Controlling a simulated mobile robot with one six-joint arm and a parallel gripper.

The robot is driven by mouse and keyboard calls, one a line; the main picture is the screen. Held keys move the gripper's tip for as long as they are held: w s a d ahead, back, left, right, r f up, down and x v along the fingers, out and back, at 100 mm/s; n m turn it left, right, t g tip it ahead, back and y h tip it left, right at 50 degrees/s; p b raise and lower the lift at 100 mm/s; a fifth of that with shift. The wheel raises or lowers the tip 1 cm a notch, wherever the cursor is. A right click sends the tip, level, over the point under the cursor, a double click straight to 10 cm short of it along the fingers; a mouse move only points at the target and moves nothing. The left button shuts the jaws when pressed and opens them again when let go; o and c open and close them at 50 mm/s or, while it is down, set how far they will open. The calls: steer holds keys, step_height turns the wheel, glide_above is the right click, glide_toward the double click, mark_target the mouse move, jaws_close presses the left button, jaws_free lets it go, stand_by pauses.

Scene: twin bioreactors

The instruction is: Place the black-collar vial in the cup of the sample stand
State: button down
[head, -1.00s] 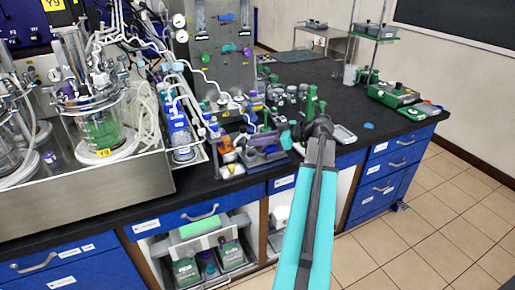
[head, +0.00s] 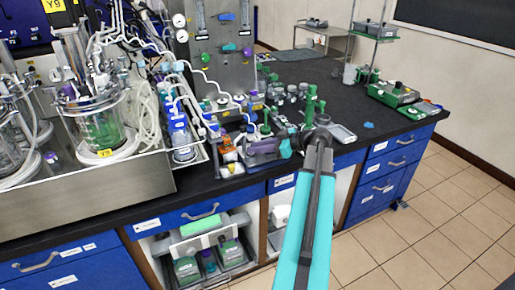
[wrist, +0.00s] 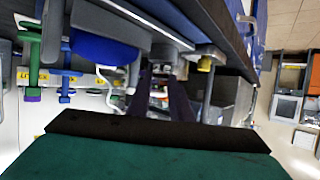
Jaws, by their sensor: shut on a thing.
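My gripper (head: 250,150) is over the front edge of the black bench, beside the small rack of bottles. In the wrist view its two dark fingers (wrist: 162,98) are shut on a small pale thing between their tips. I take this for the black-collar vial, but it is mostly hidden and its collar colour cannot be made out. I cannot pick out the sample stand or its cup for sure in either view. A small orange-topped item (head: 228,156) stands just left of the fingertips in the head view.
A glass bioreactor vessel (head: 101,128) with tubing stands on a steel base at the left. Blue-labelled bottles (head: 180,135) and a green upright tool (head: 311,103) crowd the bench around the gripper. The black bench top (head: 325,82) is freer towards the back.

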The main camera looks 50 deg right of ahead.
steer(key=shift+f, duration=0.15)
steer(key=c, duration=1.6)
jaws_free()
steer(key=shift+r, duration=0.25)
steer(key=shift+s+d, duration=0.2)
steer(key=shift+s, duration=0.1)
steer(key=b+v, duration=0.2)
steer(key=v, duration=0.9)
steer(key=shift+s+r, duration=0.1)
